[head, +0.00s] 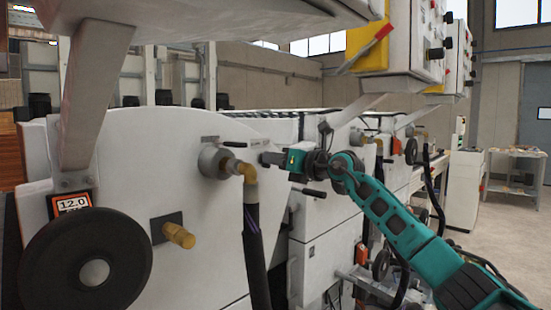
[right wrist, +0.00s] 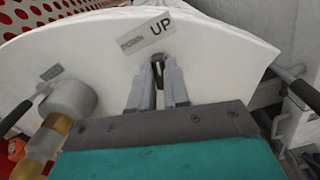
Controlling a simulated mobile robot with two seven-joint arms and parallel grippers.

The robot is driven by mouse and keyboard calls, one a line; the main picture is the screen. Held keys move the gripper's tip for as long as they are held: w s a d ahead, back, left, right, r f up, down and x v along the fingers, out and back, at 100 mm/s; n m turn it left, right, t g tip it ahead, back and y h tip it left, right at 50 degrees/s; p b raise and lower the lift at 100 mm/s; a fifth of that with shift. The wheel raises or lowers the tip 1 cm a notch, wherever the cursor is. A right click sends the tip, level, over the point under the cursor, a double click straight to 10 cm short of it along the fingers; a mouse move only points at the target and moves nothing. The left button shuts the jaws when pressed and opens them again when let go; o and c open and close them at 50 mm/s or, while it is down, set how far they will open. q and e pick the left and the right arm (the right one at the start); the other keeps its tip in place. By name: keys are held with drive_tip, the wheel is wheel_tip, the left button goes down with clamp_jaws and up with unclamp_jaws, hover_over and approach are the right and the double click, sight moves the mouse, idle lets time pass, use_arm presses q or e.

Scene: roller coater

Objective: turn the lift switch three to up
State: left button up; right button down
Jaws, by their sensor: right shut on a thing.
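My right gripper (head: 266,158) reaches in from the right to the side of the white machine housing in the head view. In the right wrist view its two grey fingers (right wrist: 158,72) are shut on a small dark switch (right wrist: 157,67), just below an "UP" label (right wrist: 161,26) and a small grey plate (right wrist: 131,43). The fingers hide most of the switch, so I cannot tell which way it points. In the head view the switch is hidden by the gripper. My left gripper is not in view.
A round fitting with a brass elbow (head: 245,170) and black hose stands just left of the gripper. A large black handwheel (head: 88,270) and a brass knob (head: 180,235) are nearer. Control boxes (head: 405,40) hang above. Open floor (head: 505,235) lies at right.

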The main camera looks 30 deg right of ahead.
drive_tip(key=shift+f+m, duration=0.1)
drive_tip(key=shift+m, duration=1.2)
drive_tip(key=c, duration=1.1)
unclamp_jaws()
drive_tip(key=shift+s+d, duration=0.1)
drive_tip(key=b+v, duration=0.3)
drive_tip(key=v, duration=0.9)
drive_tip(key=shift+s+b, duration=0.3)
drive_tip(key=shift+d, duration=0.15)
